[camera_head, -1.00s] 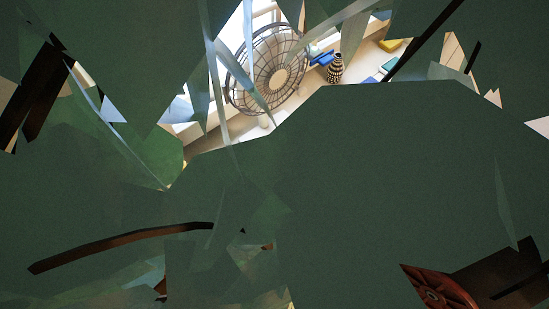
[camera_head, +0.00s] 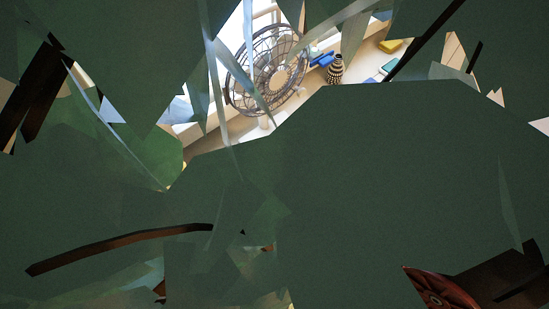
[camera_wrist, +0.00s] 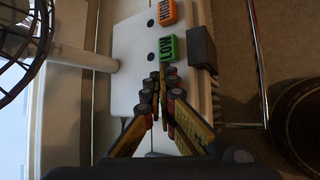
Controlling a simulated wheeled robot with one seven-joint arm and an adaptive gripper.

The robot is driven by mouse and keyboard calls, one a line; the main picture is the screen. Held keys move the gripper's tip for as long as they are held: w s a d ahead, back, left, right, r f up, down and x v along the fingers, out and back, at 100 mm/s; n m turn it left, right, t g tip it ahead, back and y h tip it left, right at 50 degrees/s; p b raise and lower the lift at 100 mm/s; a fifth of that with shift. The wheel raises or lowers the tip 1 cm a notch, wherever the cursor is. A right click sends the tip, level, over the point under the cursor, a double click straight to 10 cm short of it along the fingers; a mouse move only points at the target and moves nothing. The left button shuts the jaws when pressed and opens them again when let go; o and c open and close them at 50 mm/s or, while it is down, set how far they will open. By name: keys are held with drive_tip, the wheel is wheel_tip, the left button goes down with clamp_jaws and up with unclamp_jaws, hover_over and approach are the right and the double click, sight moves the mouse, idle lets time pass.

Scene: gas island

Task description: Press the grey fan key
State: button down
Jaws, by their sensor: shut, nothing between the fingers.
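In the wrist view a white fan base (camera_wrist: 135,60) carries an orange key (camera_wrist: 167,12) marked HIGH and a green key (camera_wrist: 168,49) marked LOW. A dark grey block (camera_wrist: 201,47) sits to the right of the green key; I cannot tell whether it is the grey key. My gripper (camera_wrist: 163,76) is shut and empty, its tips over the base just below the green key. The fingers hide part of the base there. In the head view the round caged fan (camera_head: 281,80) shows through a gap; its keys and my gripper do not show.
Dark green surfaces (camera_head: 400,170) block most of the head view. A patterned vase (camera_head: 335,68) and a yellow item (camera_head: 390,45) stand right of the fan. In the wrist view, the fan cage (camera_wrist: 35,45) is at upper left and a dark round object (camera_wrist: 297,125) at right.

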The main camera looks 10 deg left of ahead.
drive_tip(key=shift+r+p, duration=0.35)
drive_tip(key=shift+r, duration=0.35)
drive_tip(key=shift+r+p, duration=1.9)
drive_tip(key=shift+r, duration=0.65)
